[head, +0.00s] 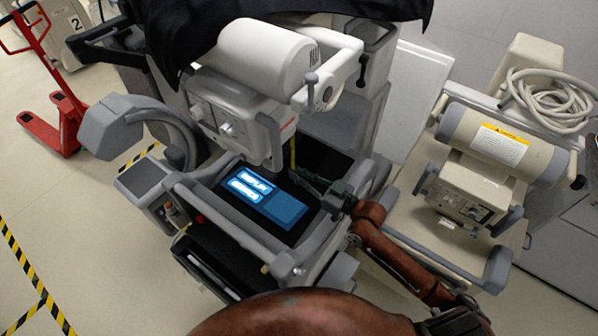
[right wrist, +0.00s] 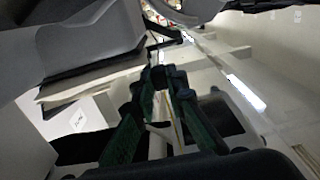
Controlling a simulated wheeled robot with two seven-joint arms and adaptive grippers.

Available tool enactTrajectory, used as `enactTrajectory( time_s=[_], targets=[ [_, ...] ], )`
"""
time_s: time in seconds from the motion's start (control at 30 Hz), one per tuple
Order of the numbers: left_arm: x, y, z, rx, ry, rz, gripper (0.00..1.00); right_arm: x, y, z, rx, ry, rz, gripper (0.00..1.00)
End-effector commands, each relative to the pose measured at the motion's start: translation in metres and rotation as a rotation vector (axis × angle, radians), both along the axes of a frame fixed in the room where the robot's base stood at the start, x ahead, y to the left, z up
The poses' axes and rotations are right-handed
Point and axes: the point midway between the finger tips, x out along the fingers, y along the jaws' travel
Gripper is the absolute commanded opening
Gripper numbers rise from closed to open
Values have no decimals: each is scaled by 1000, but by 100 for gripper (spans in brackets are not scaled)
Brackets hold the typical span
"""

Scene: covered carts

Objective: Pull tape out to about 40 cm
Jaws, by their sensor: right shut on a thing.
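A thin yellow tape (head: 293,153) hangs in the head view from beside the lower end of the grey-white tube head (head: 245,108). It runs down to the tips of my right gripper (head: 300,178). My right gripper is shut on the tape, just above the right side of the cart's lit screen (head: 262,200). In the right wrist view the two dark green fingers of my right gripper (right wrist: 167,75) lie close together; a pale strip shows between them, and the tape's end is hard to make out. My left gripper is not in view.
The cart's grey rim and handle (head: 285,265) lie close below my right gripper. A second beige cart (head: 490,170) with a coiled hose (head: 550,95) stands at the right. A red pallet jack (head: 62,115) stands far left. A black cover (head: 290,10) hangs above the tube head.

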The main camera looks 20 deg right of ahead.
Motion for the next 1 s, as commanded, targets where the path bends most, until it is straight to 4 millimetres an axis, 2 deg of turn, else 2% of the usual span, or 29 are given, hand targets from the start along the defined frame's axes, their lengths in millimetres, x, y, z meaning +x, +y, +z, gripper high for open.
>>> enactTrajectory(
  time_s=[0.03, 0.27, 0.3, 0.53, 0.83, 1.0],
  targets=[
    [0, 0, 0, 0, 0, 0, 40, -1, 0, -5, -4, 8, 1, 0],
    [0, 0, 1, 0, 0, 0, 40, -1, 0, -3, -3, 8, 1, 0],
    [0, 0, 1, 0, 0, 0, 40, -1, 0, -3, -3, 8, 1, 14],
    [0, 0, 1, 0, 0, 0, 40, 0, 0, -1, -2, 3, 0, 30],
    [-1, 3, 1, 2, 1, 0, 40, -1, -1, 0, -2, 1, 0, 30],
    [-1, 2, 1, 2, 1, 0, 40, -15, -12, -1, -5, 2, -1, 30]
  ],
)
